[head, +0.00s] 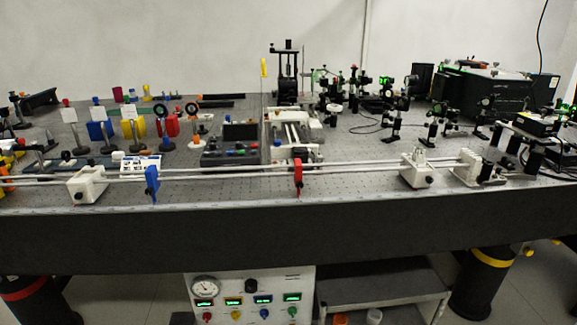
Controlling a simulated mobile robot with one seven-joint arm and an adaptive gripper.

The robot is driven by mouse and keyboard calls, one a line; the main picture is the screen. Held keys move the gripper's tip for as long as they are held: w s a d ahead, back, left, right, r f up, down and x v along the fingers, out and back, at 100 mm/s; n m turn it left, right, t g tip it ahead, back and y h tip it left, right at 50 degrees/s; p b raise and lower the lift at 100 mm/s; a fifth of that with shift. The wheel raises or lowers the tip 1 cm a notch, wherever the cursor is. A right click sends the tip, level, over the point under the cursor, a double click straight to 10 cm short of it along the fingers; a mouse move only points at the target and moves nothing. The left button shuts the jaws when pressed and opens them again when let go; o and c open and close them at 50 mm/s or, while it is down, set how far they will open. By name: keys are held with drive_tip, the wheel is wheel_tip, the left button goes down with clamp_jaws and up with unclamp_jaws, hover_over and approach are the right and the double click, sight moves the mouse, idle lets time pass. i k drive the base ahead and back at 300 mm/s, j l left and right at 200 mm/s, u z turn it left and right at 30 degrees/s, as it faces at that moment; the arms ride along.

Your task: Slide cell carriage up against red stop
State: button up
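The cell carriage appears to be the white block (416,170) on the twin rails at the right, with a small clear piece on top. The red stop (298,176) stands on the same rails near the middle of the picture. A wide stretch of bare rail lies between the carriage and the red stop; they are apart. My gripper is not in view.
A blue stop (152,184) and another white block (86,186) sit on the rails (228,172) farther left. A white end block (466,170) stands at the right. A control box (230,147) and optics crowd the bench (370,160) behind. The front strip is clear.

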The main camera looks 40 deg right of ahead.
sight(416, 178)
drive_tip(key=z, duration=1.7)
drive_tip(key=i+z, duration=0.95)
drive_tip(key=k+j, duration=0.05)
